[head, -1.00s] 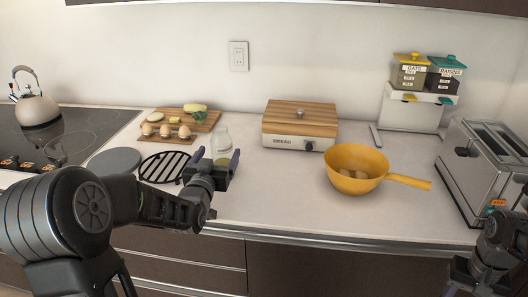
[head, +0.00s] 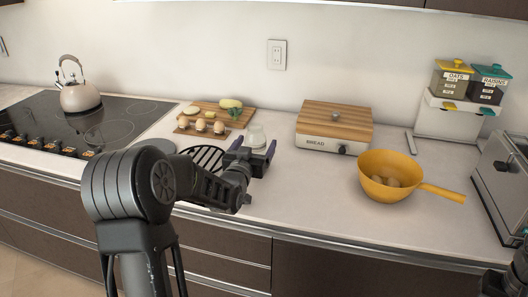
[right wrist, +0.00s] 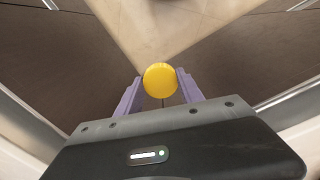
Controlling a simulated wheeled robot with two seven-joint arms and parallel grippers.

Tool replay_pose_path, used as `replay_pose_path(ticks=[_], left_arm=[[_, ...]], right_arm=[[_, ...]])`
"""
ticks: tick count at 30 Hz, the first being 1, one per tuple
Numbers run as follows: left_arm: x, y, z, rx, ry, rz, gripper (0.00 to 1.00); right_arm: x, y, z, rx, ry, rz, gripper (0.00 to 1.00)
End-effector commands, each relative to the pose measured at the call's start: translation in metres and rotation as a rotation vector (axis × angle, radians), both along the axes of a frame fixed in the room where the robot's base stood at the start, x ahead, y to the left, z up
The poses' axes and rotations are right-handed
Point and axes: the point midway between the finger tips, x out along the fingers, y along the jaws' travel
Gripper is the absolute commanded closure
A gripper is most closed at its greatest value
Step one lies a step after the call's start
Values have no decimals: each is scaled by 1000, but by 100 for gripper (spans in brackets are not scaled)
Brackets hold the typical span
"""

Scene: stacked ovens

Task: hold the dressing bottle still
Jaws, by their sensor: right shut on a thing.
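A round yellow top (right wrist: 160,80) sits between the two purple fingers of my right gripper (right wrist: 161,92) in the right wrist view. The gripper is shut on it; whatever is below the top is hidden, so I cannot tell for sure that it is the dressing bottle. In the head view only part of my right arm shows at the lower right edge. My left gripper (head: 254,148) is above the counter's front part, its purple fingers spread apart. A small clear glass container (head: 256,134) shows at the gap between them, partly hidden; I cannot tell whether they touch it.
A yellow pan (head: 388,180) with eggs stands on the counter, its handle pointing right. A bread box (head: 333,128) stands behind. A toaster (head: 503,180) is at the right. A board (head: 217,112) with food and a kettle (head: 80,96) are left.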

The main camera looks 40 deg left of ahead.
Motion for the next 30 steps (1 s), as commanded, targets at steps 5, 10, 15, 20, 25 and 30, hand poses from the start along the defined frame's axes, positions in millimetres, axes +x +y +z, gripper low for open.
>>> replay_pose_path(ticks=[5, 10, 15, 20, 25, 30], left_arm=[[0, 0, 0, 0, 0, 0, 32], [0, 0, 0, 0, 0, 0, 46], [0, 0, 0, 0, 0, 0, 60], [0, 0, 0, 0, 0, 0, 73], [0, 0, 0, 0, 0, 0, 87], [0, 0, 1, 1, -3, 0, 100]], right_arm=[[0, 0, 0, 0, 0, 0, 99], [0, 0, 0, 0, 0, 0, 99], [0, 0, 0, 0, 0, 0, 99], [0, 0, 0, 0, 0, 0, 99], [0, 0, 0, 0, 0, 0, 99], [0, 0, 0, 0, 0, 0, 99]])
